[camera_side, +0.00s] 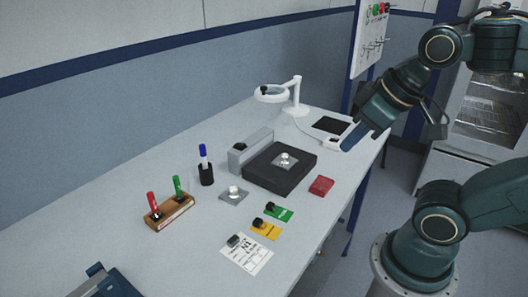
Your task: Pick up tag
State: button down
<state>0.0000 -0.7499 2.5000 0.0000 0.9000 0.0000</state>
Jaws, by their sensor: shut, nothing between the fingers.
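I cannot tell for sure which item is the tag. Two small flat coloured cards lie on the table right of centre: a green card (284,214) and a yellow card (268,231), each with a dark knob-like piece at its left end. A white printed sheet (252,257) with a small grey block (233,240) on it lies in front of them. My gripper (347,145) is shut and empty near the table's back right corner, close to a flat white device, well away from the cards.
A dark square base (263,179) holds a metal housing (284,161). Around it are a grey block (250,150), a red block (321,186), a small metal plate (233,198), a blue marker in a cup (206,175) and a wooden marker holder (172,212).

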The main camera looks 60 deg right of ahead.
dwell(0.4)
jog(key=c, duration=1.2)
grip_release()
jog(key=shift+c, duration=0.2)
jog(key=shift+w, duration=0.1)
jog(key=w+a+f+n+g, duration=0.2)
jog(key=w+a+f+n, duration=0.1)
jog(key=w+f+n, duration=0.3)
jog(key=w+a+f+n+g, duration=0.3)
jog(key=w+f+n, duration=0.3)
jog(key=w+n, duration=0.5)
jog(key=shift+w+a+n+g, duration=0.15)
jog(key=shift+w+n+g, duration=0.15)
jog(key=shift+n, duration=0.6)
jog(key=shift+f, duration=0.15)
